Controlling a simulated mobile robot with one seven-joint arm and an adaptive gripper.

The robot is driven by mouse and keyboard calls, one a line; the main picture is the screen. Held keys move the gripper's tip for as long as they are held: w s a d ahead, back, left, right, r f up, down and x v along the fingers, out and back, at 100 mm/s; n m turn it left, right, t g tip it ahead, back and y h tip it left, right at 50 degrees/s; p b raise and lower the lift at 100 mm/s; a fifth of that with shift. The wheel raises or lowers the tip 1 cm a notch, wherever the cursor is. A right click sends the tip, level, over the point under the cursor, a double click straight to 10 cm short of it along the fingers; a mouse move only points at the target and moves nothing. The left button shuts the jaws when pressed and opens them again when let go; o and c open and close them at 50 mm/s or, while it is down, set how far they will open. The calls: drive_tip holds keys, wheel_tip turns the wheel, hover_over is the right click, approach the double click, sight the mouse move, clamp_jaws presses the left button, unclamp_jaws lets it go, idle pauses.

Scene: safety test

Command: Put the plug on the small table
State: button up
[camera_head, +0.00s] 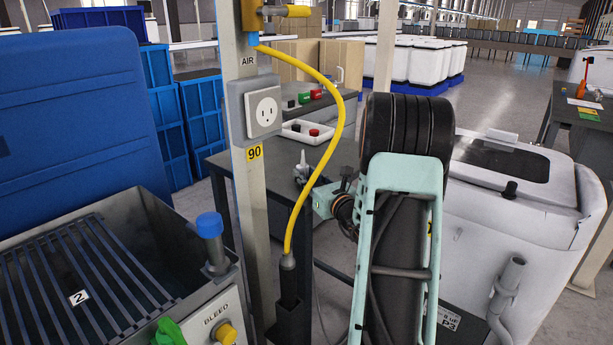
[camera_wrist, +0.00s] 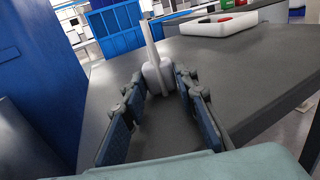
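A pale grey piece with a thin upright stem, which may be the plug (camera_wrist: 157,74), stands on or just above a dark grey table (camera_wrist: 230,62). It also shows in the head view (camera_head: 302,172), beside the post. My gripper (camera_wrist: 158,84) reaches over this table with its fingers apart, one on each side of the piece. The fingers look open, with slim gaps beside it; contact is not clear. In the head view my gripper (camera_head: 322,200) is partly hidden by my arm. I cannot tell whether the dark table (camera_head: 265,180) is the small table.
A post with a white wall outlet (camera_head: 264,111) and a yellow hose (camera_head: 335,130) stands in front of the table. A white tray (camera_head: 304,131) with red and black parts lies on the table's far part. A metal basin (camera_head: 90,270) is at left, a white machine (camera_head: 500,220) at right.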

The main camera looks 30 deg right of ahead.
drive_tip(key=o, duration=0.3)
drive_tip(key=shift+r, duration=0.1)
drive_tip(key=shift+r+p, duration=0.25)
drive_tip(key=shift+p, duration=0.05)
drive_tip(key=s, duration=0.4)
drive_tip(key=s+p, duration=0.1)
drive_tip(key=s, duration=0.7)
drive_tip(key=shift+a+f+p, duration=0.15)
drive_tip(key=shift+a+p, duration=0.2)
